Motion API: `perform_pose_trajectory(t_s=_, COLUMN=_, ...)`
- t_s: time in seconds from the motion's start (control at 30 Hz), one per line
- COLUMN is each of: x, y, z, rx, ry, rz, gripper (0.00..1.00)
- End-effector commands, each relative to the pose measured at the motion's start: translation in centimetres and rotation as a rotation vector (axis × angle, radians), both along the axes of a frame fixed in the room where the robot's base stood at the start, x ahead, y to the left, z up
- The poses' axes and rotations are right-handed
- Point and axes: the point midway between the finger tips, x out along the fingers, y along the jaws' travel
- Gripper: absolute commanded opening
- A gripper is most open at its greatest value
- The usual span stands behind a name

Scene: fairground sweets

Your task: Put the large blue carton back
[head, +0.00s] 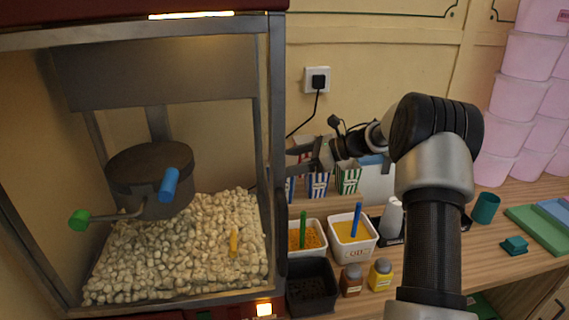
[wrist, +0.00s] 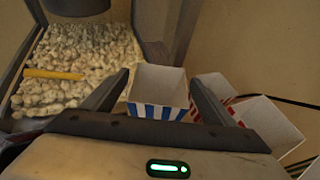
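A blue-and-white striped carton (wrist: 160,111) stands open-topped between the two fingers of my gripper (wrist: 160,80) in the wrist view. The fingers are spread on either side of its rim, with a narrow gap visible at the right; I see no clear grip. In the head view my gripper (head: 300,158) reaches left over the carton row. There, one blue-striped carton (head: 318,184) stands beside a green-striped carton (head: 348,180). Another blue-striped carton (head: 290,188) is partly hidden by the machine post. I cannot tell from the stripes which carton is the large one.
The popcorn machine (head: 277,120) stands close on the left. Red-striped cartons (wrist: 217,84) are right of my gripper. White tubs (head: 345,255), a black tub (head: 312,305) and small jars (head: 380,275) crowd the counter in front. Pink tubs (head: 510,95) are stacked at right.

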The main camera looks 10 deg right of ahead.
Motion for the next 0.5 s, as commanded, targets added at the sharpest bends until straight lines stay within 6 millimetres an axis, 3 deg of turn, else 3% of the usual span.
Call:
perform_pose_trajectory(t_s=0.27, x=0.0, y=0.0, z=0.2, rx=0.0, ry=0.0, rz=0.0, gripper=0.79)
perform_pose_trajectory(t_s=0.5, x=-1.2, y=-3.0, z=1.3, rx=-0.002, ry=-0.001, rz=-0.004, gripper=0.79)
